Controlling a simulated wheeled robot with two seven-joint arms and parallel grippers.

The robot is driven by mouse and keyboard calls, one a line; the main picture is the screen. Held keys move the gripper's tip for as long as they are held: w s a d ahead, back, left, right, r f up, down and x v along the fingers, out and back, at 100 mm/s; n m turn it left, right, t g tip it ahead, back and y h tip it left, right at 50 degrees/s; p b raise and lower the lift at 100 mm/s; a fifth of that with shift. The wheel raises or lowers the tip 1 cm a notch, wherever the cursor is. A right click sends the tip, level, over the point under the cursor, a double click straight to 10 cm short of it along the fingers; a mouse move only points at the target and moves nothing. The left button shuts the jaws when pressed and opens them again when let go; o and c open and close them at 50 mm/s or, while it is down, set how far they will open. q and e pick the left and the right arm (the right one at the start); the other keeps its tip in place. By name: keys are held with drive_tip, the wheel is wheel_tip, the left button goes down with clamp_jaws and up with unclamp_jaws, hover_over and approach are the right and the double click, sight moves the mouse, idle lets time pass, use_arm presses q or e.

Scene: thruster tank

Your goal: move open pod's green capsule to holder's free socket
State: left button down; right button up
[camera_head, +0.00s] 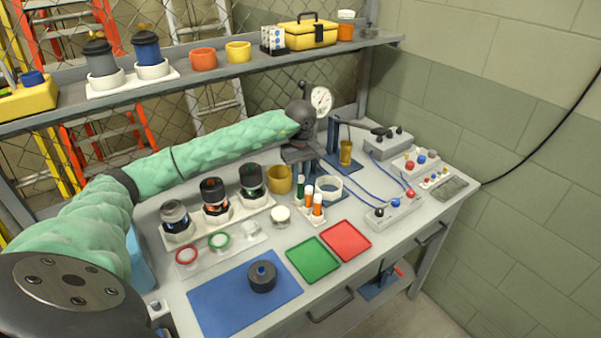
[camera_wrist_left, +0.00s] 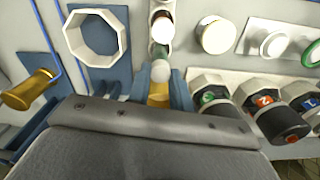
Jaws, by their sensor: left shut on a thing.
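The capsule holder (camera_head: 304,212) is a small white block at the bench's middle, with two orange capsules (camera_head: 317,206) with white tops. The green capsule (camera_head: 300,188), also white-topped, is upright in line with them at the rear. My left gripper (camera_head: 301,172) is directly above, shut on the green capsule; its white top (camera_wrist_left: 160,70) shows between the blue fingertips in the left wrist view. Whether it is fully seated is hidden. Three dark-topped pods (camera_head: 213,195) stand left of the gripper on a white rack; which is open is unclear. My right gripper is out of view.
A gold cup (camera_head: 279,180) stands just left of the gripper, a white octagonal ring (camera_head: 330,189) just right. A black lid (camera_head: 262,277) lies on the blue mat (camera_head: 215,302). Green (camera_head: 312,258) and red (camera_head: 346,240) trays lie in front. A shelf (camera_head: 210,75) runs behind.

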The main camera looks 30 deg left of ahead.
use_arm(q)
drive_tip(key=shift+f+b, duration=0.5)
drive_tip(key=shift+f, duration=0.1)
idle(0.3)
drive_tip(key=c, duration=1.2)
unclamp_jaws()
drive_tip(key=shift+o, duration=0.2)
drive_tip(key=shift+w+r+b, duration=0.1)
drive_tip(key=shift+r+b, duration=0.25)
drive_tip(key=shift+r, duration=0.15)
wheel_tip(320, 180, up, 5)
drive_tip(key=shift+r+b, duration=0.2)
drive_tip(key=shift+b, duration=0.75)
drive_tip(key=shift+r, duration=0.7)
